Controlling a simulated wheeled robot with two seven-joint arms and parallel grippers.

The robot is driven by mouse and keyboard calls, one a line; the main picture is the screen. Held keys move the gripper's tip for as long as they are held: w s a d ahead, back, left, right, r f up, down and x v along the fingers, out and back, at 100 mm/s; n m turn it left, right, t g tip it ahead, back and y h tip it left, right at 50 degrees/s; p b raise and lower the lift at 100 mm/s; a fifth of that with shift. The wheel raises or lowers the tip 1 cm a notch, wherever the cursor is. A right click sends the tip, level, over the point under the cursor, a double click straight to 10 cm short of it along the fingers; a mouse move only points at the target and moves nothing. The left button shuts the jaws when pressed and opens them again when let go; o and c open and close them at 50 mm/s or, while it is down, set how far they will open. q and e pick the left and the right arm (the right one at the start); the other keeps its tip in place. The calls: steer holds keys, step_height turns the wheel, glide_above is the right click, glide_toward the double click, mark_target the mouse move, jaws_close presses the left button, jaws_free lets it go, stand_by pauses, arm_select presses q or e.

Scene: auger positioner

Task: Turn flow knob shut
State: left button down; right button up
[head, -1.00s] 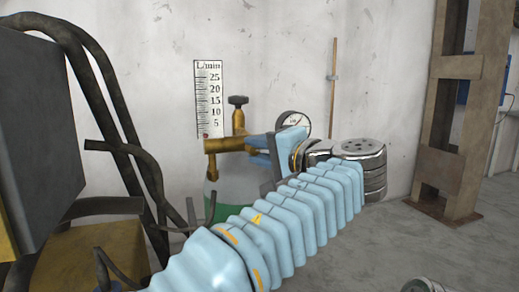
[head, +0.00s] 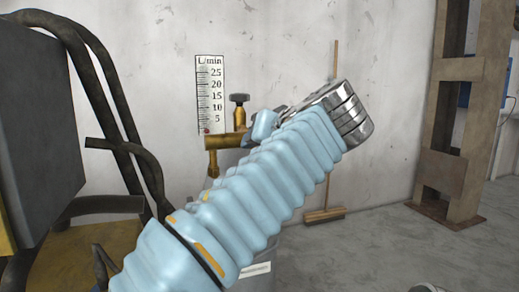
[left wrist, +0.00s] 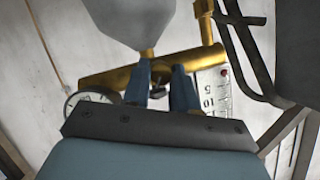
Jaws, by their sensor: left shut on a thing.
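The brass regulator (head: 222,141) stands before the wall, with a dark knob (head: 239,98) on its upright stem. It also shows in the left wrist view (left wrist: 108,80). My left gripper (head: 250,140) reaches its right end, largely hidden by my arm. In the left wrist view, my left gripper's blue fingers (left wrist: 160,90) close around a small dark knob (left wrist: 158,93) below the brass body. The L/min flow scale (head: 210,95) has a red ball at its bottom, below the 5 mark. My right gripper is out of view.
A round gauge (left wrist: 84,100) sits beside the fingers in the left wrist view. Dark hoses (head: 110,110) and a grey box (head: 40,130) stand at left. A broom (head: 325,215) leans on the wall, with a rusty steel column (head: 455,130) at right. Floor between is clear.

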arm_select(q)
steer(key=shift+a+f+n+t+h+b, duration=0.1)
steer(key=shift+n+t+h+b, duration=0.1)
steer(key=shift+n+h+b, duration=0.75)
steer(key=shift+a+f+n+t+h+b, duration=0.1)
steer(key=shift+n+t+h+b, duration=0.1)
steer(key=shift+n+h+b, duration=0.85)
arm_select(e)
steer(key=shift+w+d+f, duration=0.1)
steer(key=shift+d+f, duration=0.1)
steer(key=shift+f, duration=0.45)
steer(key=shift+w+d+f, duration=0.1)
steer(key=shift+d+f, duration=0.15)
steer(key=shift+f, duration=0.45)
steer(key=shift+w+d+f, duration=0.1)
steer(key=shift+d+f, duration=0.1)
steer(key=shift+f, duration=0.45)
arm_select(q)
steer(key=shift+r+n+y, duration=0.1)
steer(key=shift+n+y, duration=0.2)
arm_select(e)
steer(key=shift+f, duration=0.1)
arm_select(q)
steer(key=c, duration=0.9)
jaws_free()
steer(key=shift+r, duration=0.1)
